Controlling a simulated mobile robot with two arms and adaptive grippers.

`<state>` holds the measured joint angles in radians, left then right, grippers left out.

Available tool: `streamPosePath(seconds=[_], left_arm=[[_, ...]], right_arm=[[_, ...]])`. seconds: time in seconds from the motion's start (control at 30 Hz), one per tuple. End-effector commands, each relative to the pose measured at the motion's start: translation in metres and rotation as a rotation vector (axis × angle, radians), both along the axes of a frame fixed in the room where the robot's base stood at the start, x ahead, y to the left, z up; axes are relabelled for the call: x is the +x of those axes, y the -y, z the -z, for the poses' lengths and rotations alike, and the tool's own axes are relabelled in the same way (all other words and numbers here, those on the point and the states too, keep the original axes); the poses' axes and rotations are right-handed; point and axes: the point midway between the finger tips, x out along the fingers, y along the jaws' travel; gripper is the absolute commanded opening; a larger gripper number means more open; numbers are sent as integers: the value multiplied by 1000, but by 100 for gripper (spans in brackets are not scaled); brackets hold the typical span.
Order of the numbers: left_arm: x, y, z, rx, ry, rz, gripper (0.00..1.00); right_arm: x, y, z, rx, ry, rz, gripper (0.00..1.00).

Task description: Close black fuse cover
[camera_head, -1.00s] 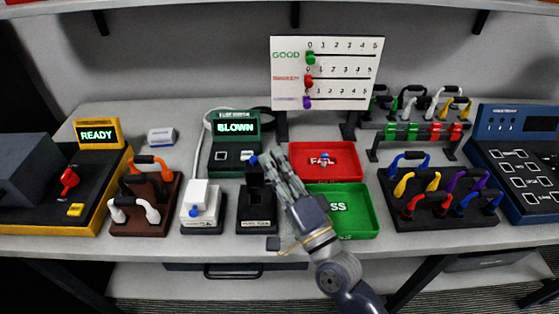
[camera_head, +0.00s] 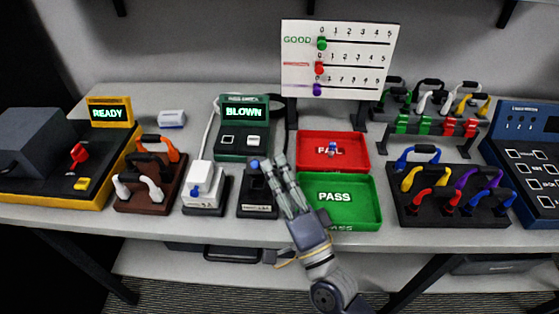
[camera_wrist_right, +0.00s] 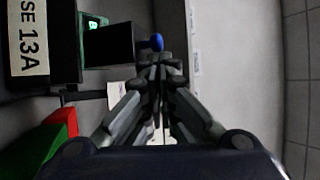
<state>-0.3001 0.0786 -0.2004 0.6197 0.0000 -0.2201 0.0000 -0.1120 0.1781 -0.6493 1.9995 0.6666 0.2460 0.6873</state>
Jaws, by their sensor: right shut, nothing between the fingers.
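The black fuse holder (camera_head: 258,205) stands on the table between the white switch box and the green tray. Its black cover (camera_head: 254,181) stands raised, with a blue knob (camera_head: 255,163) at its tip. In the right wrist view the cover (camera_wrist_right: 108,43) juts out from the labelled base (camera_wrist_right: 62,45), with the blue knob (camera_wrist_right: 157,42) at its end. My right gripper (camera_head: 275,162) is shut and empty, just right of the knob. In the wrist view its fingertips (camera_wrist_right: 160,68) are close to the knob; contact cannot be told. My left gripper is out of view.
The white switch box (camera_head: 204,186) is close on the left. The green PASS tray (camera_head: 373,212) lies under and right of my right arm, with the red FAIL tray (camera_head: 366,150) behind it. A green-framed BLOWN tester (camera_head: 243,130) stands behind the fuse holder.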

Motion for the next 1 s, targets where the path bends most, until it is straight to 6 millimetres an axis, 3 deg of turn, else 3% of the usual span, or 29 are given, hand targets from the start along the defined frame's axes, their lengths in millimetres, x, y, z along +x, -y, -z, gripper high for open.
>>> streamPosePath(seconds=[0.5, 1.0], left_arm=[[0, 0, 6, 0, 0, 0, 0], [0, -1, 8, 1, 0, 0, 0]], right_arm=[[-20, -1, 24, -3, -4, -4, 0], [-23, -1, 30, -3, -4, -4, 0]])
